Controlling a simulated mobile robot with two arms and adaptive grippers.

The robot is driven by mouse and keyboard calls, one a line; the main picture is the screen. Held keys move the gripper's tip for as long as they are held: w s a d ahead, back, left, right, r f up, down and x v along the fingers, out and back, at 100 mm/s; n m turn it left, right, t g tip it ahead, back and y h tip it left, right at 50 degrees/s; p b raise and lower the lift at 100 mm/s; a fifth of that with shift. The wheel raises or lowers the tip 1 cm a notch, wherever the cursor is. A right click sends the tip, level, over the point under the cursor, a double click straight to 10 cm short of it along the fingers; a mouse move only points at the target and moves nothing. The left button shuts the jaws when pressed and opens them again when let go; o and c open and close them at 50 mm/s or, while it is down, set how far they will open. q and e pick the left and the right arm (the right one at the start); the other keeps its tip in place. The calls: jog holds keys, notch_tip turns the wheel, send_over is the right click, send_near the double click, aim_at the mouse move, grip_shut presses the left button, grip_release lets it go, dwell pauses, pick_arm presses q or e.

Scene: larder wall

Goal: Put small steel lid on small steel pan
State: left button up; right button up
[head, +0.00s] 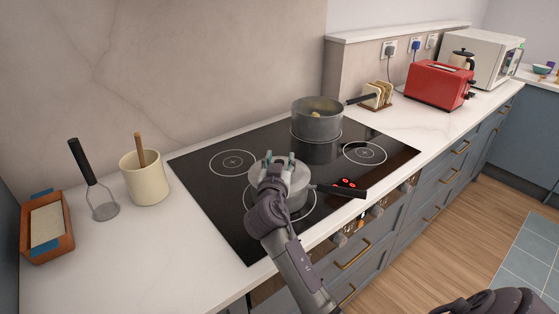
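The small steel pan (296,201) stands on the front left ring of the hob, its dark handle pointing right. A pale grey round surface at its top looks like the small steel lid (297,180). My gripper hides much of it, so I cannot tell if it is fully seated. My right gripper (278,162) is over the pan, its fingertips apart. The lid's knob and any contact with the fingers are hidden. My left gripper is not in view.
A larger steel pot (317,124) with contents stands on the back ring. A toast rack (377,97) and red toaster (440,86) stand right.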

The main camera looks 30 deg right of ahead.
jog(key=shift+r+p, duration=0.55)
jog(key=shift+p, duration=0.05)
jog(key=shift+s+a+r+p, duration=0.1)
jog(key=shift+a+r+p, duration=0.05)
jog(key=shift+p, duration=0.15)
jog(key=b+v, duration=0.3)
jog(key=v, duration=0.8)
jog(key=shift+s+a, duration=0.2)
jog(key=shift+s, duration=0.15)
